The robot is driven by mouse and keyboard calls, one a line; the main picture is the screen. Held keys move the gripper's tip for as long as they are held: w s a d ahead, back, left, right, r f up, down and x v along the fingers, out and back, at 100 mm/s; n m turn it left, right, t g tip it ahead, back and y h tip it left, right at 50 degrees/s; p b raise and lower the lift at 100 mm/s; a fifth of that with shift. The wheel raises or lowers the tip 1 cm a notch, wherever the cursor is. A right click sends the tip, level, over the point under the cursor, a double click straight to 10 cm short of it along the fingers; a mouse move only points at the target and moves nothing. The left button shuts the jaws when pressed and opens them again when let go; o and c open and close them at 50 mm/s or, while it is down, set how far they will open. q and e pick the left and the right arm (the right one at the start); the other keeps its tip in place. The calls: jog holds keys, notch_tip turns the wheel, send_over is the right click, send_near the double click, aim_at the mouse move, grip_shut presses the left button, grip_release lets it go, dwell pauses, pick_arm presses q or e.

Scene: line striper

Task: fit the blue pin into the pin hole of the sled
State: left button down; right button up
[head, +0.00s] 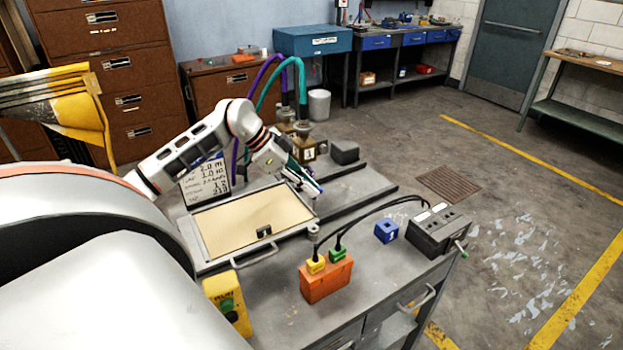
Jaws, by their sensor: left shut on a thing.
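My left gripper (302,177) is above the far right corner of a framed tan board. It is shut on a small blue piece, seemingly the blue pin (317,188), which slants down to the right from the fingers. The pin's far end is small and hard to make out. A small black piece (264,231) lies on the tan board near its front edge; it may be the sled, but I cannot see a pin hole in it. The pin is apart from it, farther back and to the right. My right gripper is not in view.
The framed tan board (235,222) lies on a grey bench (360,285). An orange block (326,280) with yellow and green plugs, a blue block (386,231) and a dark control box (438,230) stand to the right, with black cables between. A yellow button box (226,303) stands in front.

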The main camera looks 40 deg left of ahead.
pick_arm(q)
jog(key=shift+s+f+b, duration=0.1)
jog(key=shift+f+b, duration=0.3)
jog(key=shift+d+f, duration=0.1)
jog(key=shift+f, duration=0.15)
jog(key=shift+f+b, duration=1.95)
jog(key=shift+f, duration=0.25)
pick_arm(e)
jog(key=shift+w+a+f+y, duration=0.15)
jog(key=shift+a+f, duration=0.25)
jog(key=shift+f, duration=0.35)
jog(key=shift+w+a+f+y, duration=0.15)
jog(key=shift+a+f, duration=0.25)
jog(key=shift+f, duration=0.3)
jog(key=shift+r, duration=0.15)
pick_arm(q)
jog(key=shift+f, duration=0.6)
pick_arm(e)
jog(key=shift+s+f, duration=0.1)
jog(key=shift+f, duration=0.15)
pick_arm(q)
jog(key=shift+f, duration=0.25)
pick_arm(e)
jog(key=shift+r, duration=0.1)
